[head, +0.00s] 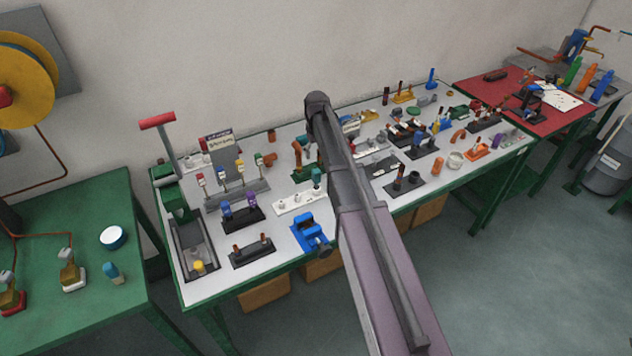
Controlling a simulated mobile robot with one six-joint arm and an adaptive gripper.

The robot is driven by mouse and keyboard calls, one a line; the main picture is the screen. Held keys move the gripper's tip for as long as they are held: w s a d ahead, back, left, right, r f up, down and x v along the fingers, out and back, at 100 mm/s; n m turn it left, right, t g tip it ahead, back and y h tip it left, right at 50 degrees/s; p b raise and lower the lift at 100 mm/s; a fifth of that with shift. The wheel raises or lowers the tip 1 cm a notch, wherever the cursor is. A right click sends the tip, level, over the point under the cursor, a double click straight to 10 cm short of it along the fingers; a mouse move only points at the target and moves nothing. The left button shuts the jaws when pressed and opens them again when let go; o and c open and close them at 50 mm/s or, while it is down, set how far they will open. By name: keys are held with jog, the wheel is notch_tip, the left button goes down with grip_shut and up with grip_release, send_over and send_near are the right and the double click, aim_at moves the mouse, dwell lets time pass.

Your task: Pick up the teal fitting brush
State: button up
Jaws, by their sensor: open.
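A small teal upright piece (317,176), which looks like the teal fitting brush, stands at the right end of a white rack (290,206) on the middle workbench. It is close to the left side of my arm and too small to make out bristles. Another small blue-teal piece (112,272) stands on the green table at the left; I cannot tell what it is. My arm crosses the picture from the bottom right up over the bench. My gripper is not visible.
A blue vise (312,232) sits at the bench's front edge, near the white rack. A black two-peg holder (251,251) and a tall red-handled lever (158,121) are left of it. Small tools crowd the bench. A red-topped table (551,122) adjoins at right.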

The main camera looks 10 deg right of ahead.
aim_at(316, 177)
jog(key=shift+f+b, duration=3.1)
jog(key=shift+f, duration=0.35)
jog(key=shift+w+f+b, duration=0.1)
jog(key=shift+f+b, duration=2.5)
jog(key=shift+c, duration=0.2)
jog(key=c, duration=1)
